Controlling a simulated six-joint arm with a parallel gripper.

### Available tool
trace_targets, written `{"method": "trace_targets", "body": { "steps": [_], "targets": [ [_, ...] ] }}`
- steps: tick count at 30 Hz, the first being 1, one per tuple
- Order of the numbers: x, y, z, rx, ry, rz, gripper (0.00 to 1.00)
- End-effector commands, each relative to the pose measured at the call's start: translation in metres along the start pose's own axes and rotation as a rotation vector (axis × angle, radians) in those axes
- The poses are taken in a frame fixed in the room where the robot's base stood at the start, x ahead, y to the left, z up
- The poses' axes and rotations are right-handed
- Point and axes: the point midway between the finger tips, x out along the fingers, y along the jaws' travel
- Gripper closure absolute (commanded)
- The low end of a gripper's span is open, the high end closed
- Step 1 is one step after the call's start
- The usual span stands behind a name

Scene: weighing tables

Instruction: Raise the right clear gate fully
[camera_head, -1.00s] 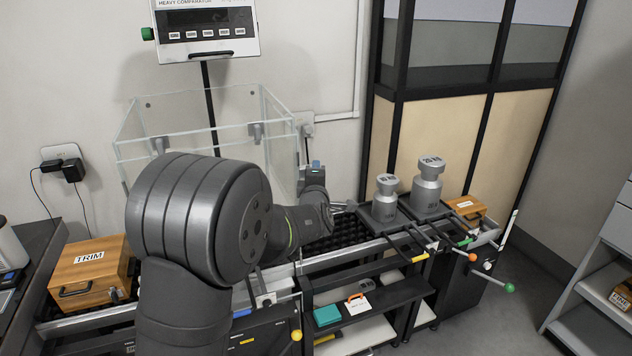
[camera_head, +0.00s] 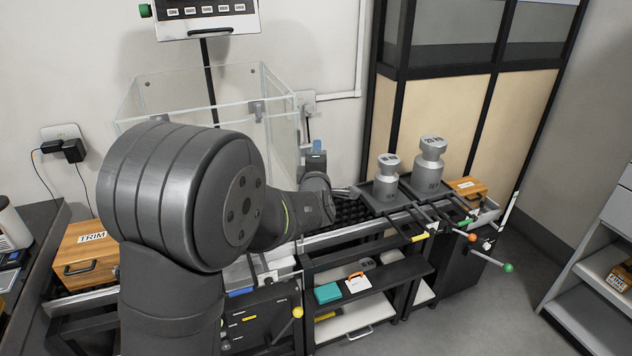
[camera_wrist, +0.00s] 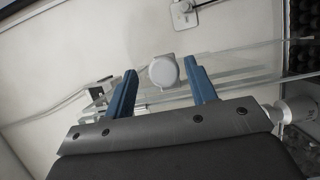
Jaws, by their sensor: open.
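The clear box (camera_head: 180,112) stands behind my arm, and its right side panel (camera_head: 283,118) faces my gripper. My gripper (camera_head: 317,146) is just outside that right side, with blue fingertips. In the wrist view my gripper (camera_wrist: 160,80) is open, with one blue finger on each side of a round white knob (camera_wrist: 163,71). The knob lies between the fingertips, in front of a clear panel edge (camera_wrist: 240,62). I cannot tell whether either finger touches it. The gate looks lowered, but its lower part is hidden by my arm.
Two grey weights (camera_head: 387,180) (camera_head: 429,168) stand on dark trays to the right. A wooden box (camera_head: 466,188) is beyond them, and a TRIM box (camera_head: 90,255) is at left. The comparator display (camera_head: 207,12) hangs above.

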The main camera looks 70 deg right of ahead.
Motion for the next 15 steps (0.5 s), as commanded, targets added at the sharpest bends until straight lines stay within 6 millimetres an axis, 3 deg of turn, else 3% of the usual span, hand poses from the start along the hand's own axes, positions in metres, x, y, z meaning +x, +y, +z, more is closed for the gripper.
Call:
{"method": "trace_targets", "body": {
  "steps": [9,15],
  "targets": [
    [-0.078,0.002,0.001,0.000,-0.003,0.002,0.49],
    [-0.116,0.002,0.001,-0.001,-0.002,0.003,0.49]
  ]
}}
